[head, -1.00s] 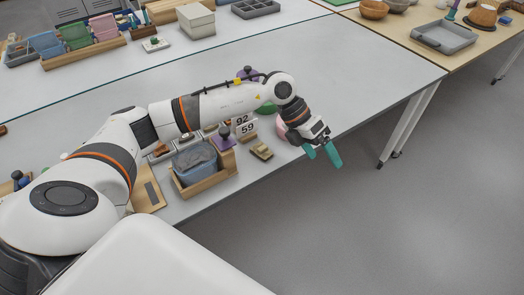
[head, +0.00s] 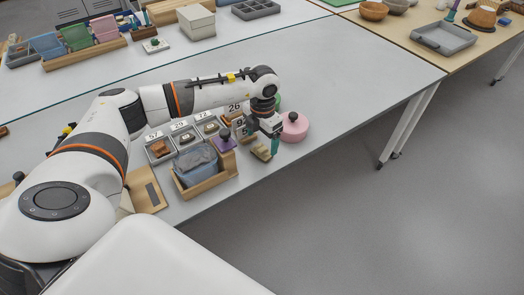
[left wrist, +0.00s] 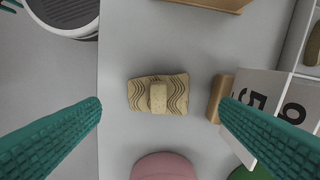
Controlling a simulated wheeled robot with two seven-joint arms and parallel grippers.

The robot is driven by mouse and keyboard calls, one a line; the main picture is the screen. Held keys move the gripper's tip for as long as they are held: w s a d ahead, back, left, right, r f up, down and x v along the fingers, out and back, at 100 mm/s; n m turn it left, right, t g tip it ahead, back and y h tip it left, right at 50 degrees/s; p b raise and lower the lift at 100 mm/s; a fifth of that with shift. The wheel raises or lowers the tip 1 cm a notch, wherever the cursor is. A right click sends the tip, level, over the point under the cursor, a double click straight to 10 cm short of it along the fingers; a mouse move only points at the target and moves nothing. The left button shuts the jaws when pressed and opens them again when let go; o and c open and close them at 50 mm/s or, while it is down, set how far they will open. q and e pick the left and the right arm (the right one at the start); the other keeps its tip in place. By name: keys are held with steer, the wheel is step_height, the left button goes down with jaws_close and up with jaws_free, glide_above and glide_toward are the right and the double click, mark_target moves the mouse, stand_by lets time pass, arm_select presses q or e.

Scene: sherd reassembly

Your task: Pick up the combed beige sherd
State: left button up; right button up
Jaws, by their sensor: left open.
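The combed beige sherd (left wrist: 137,95) lies on the table in the left wrist view, with dark wavy lines on its face. A small plain beige block (left wrist: 158,97) sits on its middle. In the head view the sherd (head: 260,153) is near the table's front edge, just beside the fingertips. My left gripper (head: 274,147) points down there; in the left wrist view its two teal fingers (left wrist: 160,115) are wide apart, one on each side of the sherd, touching nothing that I can see. My right gripper is not in view.
A pink round lidded pot (head: 294,128) stands right of the gripper. A number card (left wrist: 262,97) in a wooden holder is close to one finger. A wooden tray with a blue-grey bag (head: 196,160) and small grey boxes (head: 160,149) stand to the left.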

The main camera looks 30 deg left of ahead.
mark_target(262, 149)
arm_select(q)
step_height(262, 149, down, 4)
steer(key=shift+f, duration=0.1)
steer(key=c, duration=1.1)
